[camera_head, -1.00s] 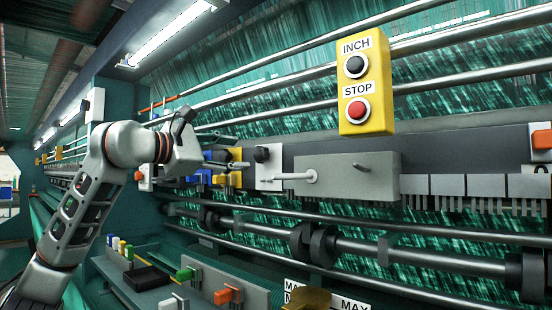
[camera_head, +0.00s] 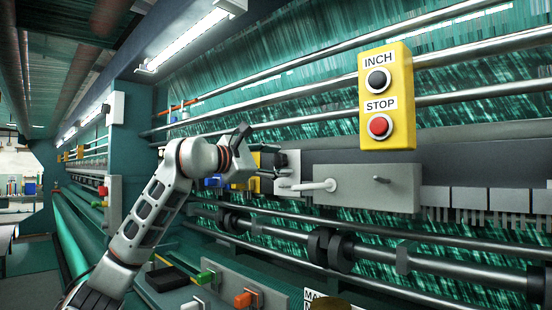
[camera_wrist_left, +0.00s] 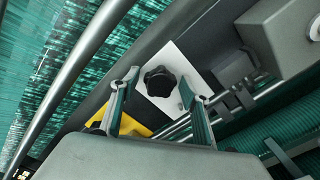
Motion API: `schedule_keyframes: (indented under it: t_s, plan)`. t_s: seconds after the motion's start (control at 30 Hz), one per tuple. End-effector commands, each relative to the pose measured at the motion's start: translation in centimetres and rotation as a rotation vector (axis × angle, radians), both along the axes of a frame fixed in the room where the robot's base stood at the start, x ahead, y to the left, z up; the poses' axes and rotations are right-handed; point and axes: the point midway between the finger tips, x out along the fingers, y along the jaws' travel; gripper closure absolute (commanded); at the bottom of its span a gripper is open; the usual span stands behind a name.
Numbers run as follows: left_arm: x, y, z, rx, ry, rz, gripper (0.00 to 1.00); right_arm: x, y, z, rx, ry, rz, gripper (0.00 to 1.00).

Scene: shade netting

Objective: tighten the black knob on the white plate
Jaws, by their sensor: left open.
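The black knob (camera_wrist_left: 160,81) is lobed and sits on the white plate (camera_wrist_left: 188,64), a square plate on the dark machine rail. In the left wrist view the knob lies between the two fingers of my left gripper (camera_wrist_left: 157,84), which is open, with a gap on both sides of the knob. In the head view my left gripper (camera_head: 262,152) is in front of the knob and hides it; the edge of the white plate (camera_head: 293,160) shows just right of it. I cannot tell how far the fingertips reach along the knob. My right gripper is out of view.
A grey box with a pale lever (camera_head: 365,183) adjoins the plate on the right. A yellow INCH/STOP button box (camera_head: 387,100) hangs above right. Yellow and blue blocks (camera_head: 214,181) sit left of the plate. Steel rollers (camera_head: 380,255) run below.

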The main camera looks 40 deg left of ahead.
Motion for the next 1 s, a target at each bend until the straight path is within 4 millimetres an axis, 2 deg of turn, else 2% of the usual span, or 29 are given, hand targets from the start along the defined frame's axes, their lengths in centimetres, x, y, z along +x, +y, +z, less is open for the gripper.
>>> schedule_keyframes:
  t_s: [0.4,0.87,0.93,1.0]
  plan:
    - [0.1,0.0,0.0,0.0,0.0,0.0,0.54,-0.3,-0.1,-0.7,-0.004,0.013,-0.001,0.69]
    - [0.1,0.0,0.0,-0.001,0.0,0.0,0.54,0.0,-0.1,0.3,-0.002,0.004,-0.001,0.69]
    - [0.1,0.0,0.0,-0.001,0.0,0.0,0.67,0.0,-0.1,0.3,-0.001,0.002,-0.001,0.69]
    - [0.1,0.0,0.0,-0.001,0.0,0.0,0.85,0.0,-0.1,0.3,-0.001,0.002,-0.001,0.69]
